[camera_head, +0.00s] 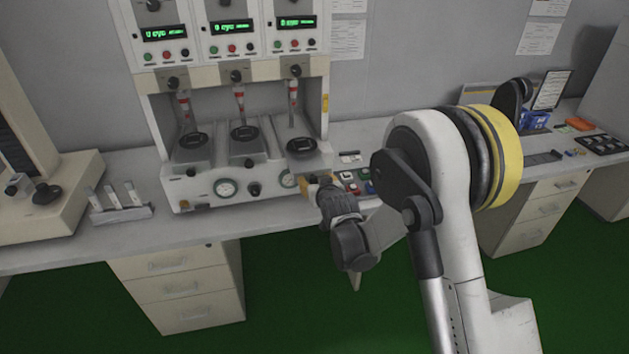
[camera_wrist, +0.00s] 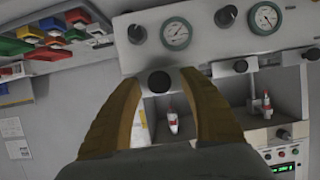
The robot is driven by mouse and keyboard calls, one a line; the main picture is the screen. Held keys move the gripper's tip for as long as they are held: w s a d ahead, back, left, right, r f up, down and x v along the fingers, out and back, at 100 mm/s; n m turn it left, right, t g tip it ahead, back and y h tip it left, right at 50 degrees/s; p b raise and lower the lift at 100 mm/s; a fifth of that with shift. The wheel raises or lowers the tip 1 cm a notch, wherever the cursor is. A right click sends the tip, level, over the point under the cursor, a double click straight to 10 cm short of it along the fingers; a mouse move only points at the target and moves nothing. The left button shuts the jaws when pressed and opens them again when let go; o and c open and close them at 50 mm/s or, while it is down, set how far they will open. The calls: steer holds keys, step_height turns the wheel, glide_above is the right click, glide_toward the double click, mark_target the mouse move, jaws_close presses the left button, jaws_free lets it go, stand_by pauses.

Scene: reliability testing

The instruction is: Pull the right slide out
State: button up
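The test machine (camera_head: 235,185) stands on the bench with three slides side by side. The right slide (camera_head: 308,158), with a black disc on top, sits further forward than the left slide (camera_head: 190,157) and middle slide (camera_head: 243,148). My gripper (camera_head: 314,186) is at the front of the right slide and hides its knob in the head view. In the wrist view, my gripper (camera_wrist: 160,74) has its two brown fingers spread, with a round black knob (camera_wrist: 160,82) between the tips. Gaps show on both sides of the knob. Depth contact cannot be told.
Pressure gauges (camera_wrist: 176,33) and control knobs line the machine's lower front. A small rack (camera_head: 122,212) stands at left. Drawers (camera_head: 180,290) are below; green floor in front is open.

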steer(key=v, duration=1.2)
steer(key=s+d+r+m+g+h, duration=0.1)
steer(key=s+d+r+g+h, duration=0.1)
steer(key=s+d+r, duration=0.7)
steer(key=s+d+m+g+h, duration=0.1)
steer(key=s+d, duration=0.3)
steer(key=s, duration=0.6)
steer(key=s+d+m+g, duration=0.1)
steer(key=s+d+g, duration=0.2)
steer(key=s, duration=0.7)
steer(key=d, duration=0.2)
steer(key=shift+d+f+h, duration=0.25)
steer(key=shift+d+h, duration=0.1)
steer(key=shift+h, duration=0.05)
